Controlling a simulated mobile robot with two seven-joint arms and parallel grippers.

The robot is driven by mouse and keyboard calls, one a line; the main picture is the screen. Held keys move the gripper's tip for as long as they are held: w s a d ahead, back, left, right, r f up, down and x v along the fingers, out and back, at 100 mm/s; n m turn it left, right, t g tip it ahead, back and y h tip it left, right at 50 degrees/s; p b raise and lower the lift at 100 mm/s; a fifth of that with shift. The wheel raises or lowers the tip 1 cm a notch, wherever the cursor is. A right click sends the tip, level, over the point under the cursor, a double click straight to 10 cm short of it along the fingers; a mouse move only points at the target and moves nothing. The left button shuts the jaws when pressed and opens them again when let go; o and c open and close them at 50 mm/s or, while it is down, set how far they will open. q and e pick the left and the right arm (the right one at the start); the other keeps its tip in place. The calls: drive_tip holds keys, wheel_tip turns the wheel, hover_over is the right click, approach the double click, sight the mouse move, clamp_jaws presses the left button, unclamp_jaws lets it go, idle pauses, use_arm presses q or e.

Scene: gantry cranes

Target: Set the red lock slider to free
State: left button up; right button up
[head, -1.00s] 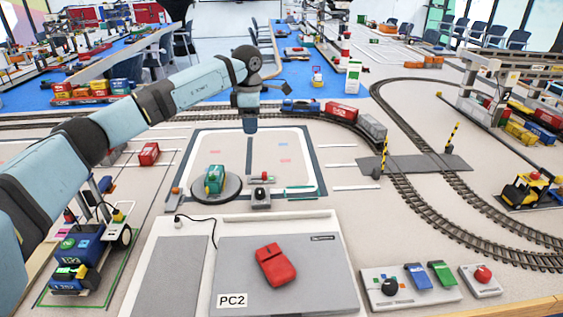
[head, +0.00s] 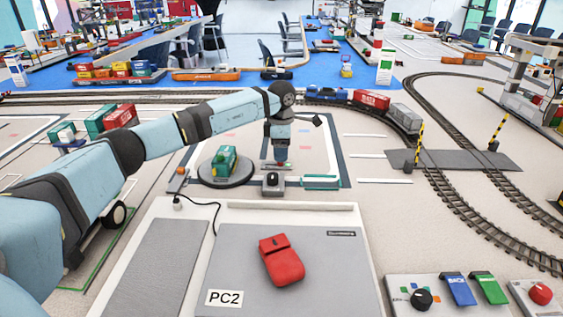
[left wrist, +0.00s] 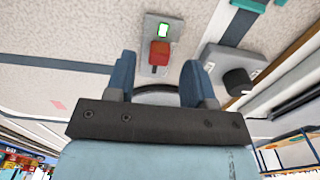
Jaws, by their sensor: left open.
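The red lock slider (left wrist: 159,54) shows in the left wrist view on a narrow grey plate (left wrist: 149,67), beside a bright green-edged window (left wrist: 164,30). My left gripper (left wrist: 158,72) is open, and its two blue fingers stand on either side of the slider's line with the slider just ahead between them. I cannot tell whether they touch it. In the head view the left gripper (head: 281,160) points down over the slider's plate and mostly hides it. My right gripper is not in view.
A grey box with a black knob (head: 272,183) stands close to the slider; it also shows in the left wrist view (left wrist: 238,82). A green model (head: 224,163) sits on a round turntable (head: 228,180) to the left. A red device (head: 281,260) lies on the PC2 panel.

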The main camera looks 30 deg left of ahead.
use_arm(q)
drive_tip(key=shift+f, duration=1.3)
